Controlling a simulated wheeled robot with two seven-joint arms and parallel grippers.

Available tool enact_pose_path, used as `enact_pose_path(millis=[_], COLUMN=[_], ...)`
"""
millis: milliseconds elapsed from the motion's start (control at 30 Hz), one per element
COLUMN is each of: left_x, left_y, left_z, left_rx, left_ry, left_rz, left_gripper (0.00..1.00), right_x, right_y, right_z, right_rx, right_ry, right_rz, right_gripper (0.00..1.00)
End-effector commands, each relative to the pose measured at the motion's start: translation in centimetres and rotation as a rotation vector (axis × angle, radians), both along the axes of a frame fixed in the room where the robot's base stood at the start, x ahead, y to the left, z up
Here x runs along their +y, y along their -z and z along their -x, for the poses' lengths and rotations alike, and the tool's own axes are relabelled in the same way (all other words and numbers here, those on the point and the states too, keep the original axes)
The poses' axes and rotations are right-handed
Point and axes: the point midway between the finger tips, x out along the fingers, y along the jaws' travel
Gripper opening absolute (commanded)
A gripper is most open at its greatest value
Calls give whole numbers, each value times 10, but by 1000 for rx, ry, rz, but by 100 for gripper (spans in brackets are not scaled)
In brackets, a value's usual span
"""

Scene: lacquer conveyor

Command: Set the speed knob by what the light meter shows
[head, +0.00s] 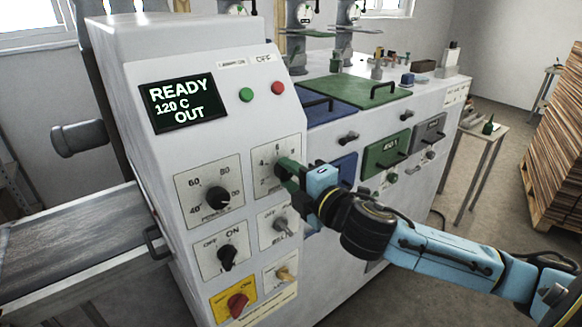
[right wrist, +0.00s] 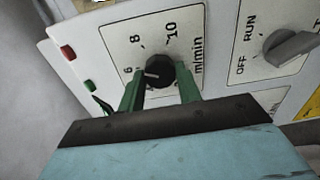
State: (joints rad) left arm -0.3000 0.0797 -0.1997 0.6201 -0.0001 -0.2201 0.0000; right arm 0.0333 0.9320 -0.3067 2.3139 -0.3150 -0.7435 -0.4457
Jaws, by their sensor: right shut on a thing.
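The speed knob (right wrist: 161,71) is black and round, on a white dial plate (right wrist: 112,43) marked m/min in the right wrist view. Its white mark lies left of centre; I cannot tell the exact setting. Numerals 8 and 10 show above it; lower ones are partly hidden. My right gripper (right wrist: 158,88) is shut on the knob, one green finger on each side. In the head view my right gripper (head: 290,176) hides the knob and part of its dial plate (head: 267,157). I cannot make out a light meter. My left gripper is not in view.
The control panel has a screen (head: 183,103) reading READY 120 C OUT, a green button (head: 246,95), a red button (head: 278,88) and a power knob (head: 218,197). A grey switch (right wrist: 290,46) marked RUN and OFF sits close beside the speed dial.

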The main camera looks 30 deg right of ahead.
Motion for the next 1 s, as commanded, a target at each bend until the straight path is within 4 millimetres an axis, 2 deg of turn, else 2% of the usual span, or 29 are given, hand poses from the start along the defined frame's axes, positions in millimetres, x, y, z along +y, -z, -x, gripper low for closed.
enact_pose_path(millis=[100, 500, 1000], left_x=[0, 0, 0], left_y=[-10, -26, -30], left_z=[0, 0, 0], left_rx=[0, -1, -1], left_ry=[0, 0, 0], left_rz=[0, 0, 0], left_gripper=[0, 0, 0], right_x=[0, -1, 0], right_y=[-2, -1, 0], right_z=[0, 0, 0], right_rx=[-7, -28, -35], right_ry=[0, 2, 2], right_rz=[106, 359, 437], right_gripper=[11, 11, 11])
